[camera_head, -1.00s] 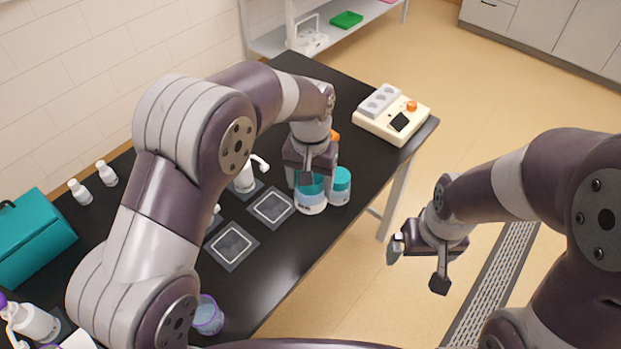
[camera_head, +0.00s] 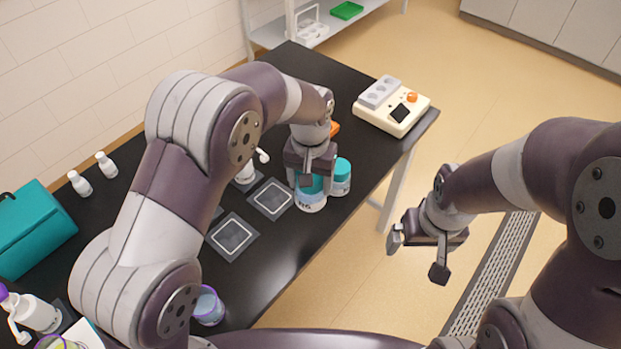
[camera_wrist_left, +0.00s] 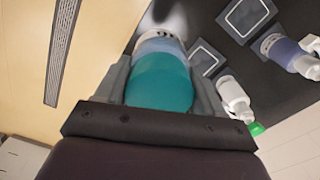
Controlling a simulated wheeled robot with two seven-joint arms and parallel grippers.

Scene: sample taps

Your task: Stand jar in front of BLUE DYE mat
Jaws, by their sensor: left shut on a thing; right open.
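A jar with a teal lid and pale body (camera_head: 311,203) is upright near the table's front edge. My left gripper (camera_head: 309,180) points down and is shut around its lid; in the left wrist view the teal lid (camera_wrist_left: 160,82) fills the space between the fingers. I cannot tell whether the jar's base touches the table. Two dark square mats with white outlines, one nearer the jar (camera_head: 271,198) and one further left (camera_head: 232,236), lie beside it. I cannot read which mat is BLUE DYE. My right gripper (camera_head: 420,255) is open and empty over the floor.
A second teal-lidded jar (camera_head: 341,178) stands close to the right of the held one. A white tap bottle (camera_head: 246,174) stands behind the mats. A cream device (camera_head: 394,107) is at the far right end. A purple-rimmed beaker (camera_head: 208,306) is at the front left.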

